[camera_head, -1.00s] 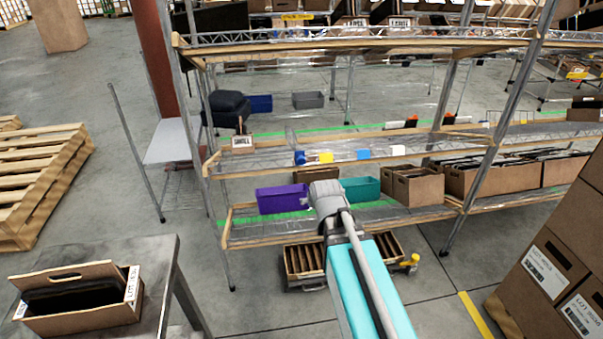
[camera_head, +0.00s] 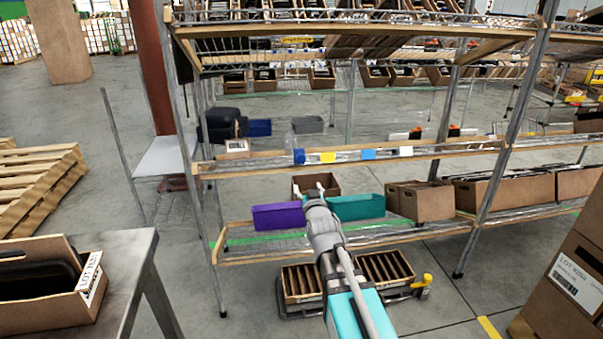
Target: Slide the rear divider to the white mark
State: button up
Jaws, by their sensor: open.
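My gripper (camera_head: 309,190) is open and empty, pointing away from me at the lower shelf, between a purple bin (camera_head: 277,216) and a teal bin (camera_head: 357,207). A brown carton (camera_head: 328,181) lies just behind its fingertips; no contact can be made out. A white mark (camera_head: 405,151) sits on the front rail of the middle shelf, right of blue (camera_head: 368,154) and yellow (camera_head: 327,157) marks and a blue-and-white piece (camera_head: 299,156). Below my arm, a low wooden tray (camera_head: 303,280) holds several upright slats. I cannot tell which piece is the rear divider.
The rack's front posts (camera_head: 489,160) and the middle shelf's wooden rail (camera_head: 440,149) bound the reach. Open cartons (camera_head: 427,202) stand right of the teal bin. A metal table (camera_head: 120,270) is at lower left, stacked cartons (camera_head: 572,270) at lower right.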

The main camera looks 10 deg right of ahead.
jog(key=t+b, duration=0.2)
jog(key=b, duration=0.1)
jog(key=f+t+b, duration=0.1)
jog(key=t+b, duration=0.1)
jog(key=b, duration=0.1)
jog(key=shift+f, duration=0.2)
jog(key=shift+r, duration=0.15)
